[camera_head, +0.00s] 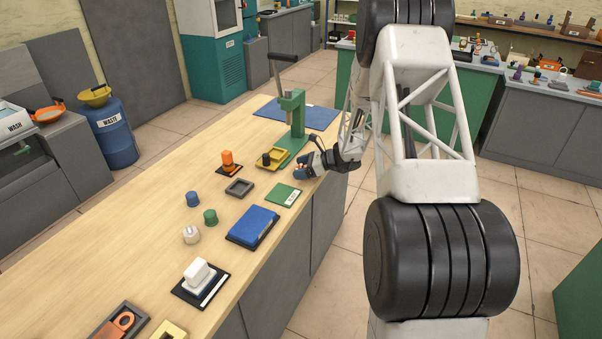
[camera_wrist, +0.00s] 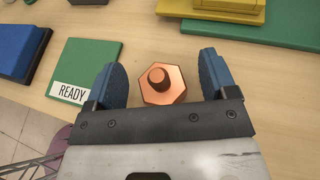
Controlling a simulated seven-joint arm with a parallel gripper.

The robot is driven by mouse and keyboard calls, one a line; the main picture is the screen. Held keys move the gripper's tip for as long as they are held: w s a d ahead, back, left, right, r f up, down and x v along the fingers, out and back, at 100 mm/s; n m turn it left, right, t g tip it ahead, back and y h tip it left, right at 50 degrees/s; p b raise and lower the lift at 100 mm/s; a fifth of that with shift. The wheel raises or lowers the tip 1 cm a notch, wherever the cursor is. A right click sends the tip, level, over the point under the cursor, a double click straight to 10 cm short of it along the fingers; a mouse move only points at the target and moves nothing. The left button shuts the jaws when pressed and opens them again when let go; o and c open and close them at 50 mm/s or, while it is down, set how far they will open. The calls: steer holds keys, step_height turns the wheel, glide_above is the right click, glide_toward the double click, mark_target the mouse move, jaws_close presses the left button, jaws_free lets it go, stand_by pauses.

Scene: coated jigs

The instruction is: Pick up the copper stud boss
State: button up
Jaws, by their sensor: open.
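The copper stud boss (camera_wrist: 175,93) is a hexagonal copper base with a round post standing up from it. In the wrist view it sits on the wooden table between the blue fingers of my gripper (camera_wrist: 161,62). The fingers are apart, with a gap on each side of the boss, so I see no grip on it. In the head view my gripper (camera_head: 303,168) is low over the table's right edge, beside the green press. I cannot make out the boss in that view.
A green plate labelled READY (camera_wrist: 101,58) lies left of the boss, with a blue block (camera_wrist: 18,45) beyond it. The green press (camera_head: 293,115) and a yellow tray (camera_head: 274,163) stand close by. Coloured parts and fixtures occupy the nearer table; its left side is clear.

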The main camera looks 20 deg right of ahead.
mark_target(301, 164)
steer(key=c, duration=1.1)
steer(key=shift+r, duration=0.1)
steer(key=shift+r, duration=0.7)
step_height(301, 164, up, 2)
steer(key=s, duration=0.5)
steer(key=s+a+r, duration=0.1)
steer(key=s, duration=0.4)
steer(key=s+a, duration=0.1)
steer(key=s, duration=0.5)
steer(key=shift+a+r, duration=0.15)
steer(key=shift+r, duration=0.1)
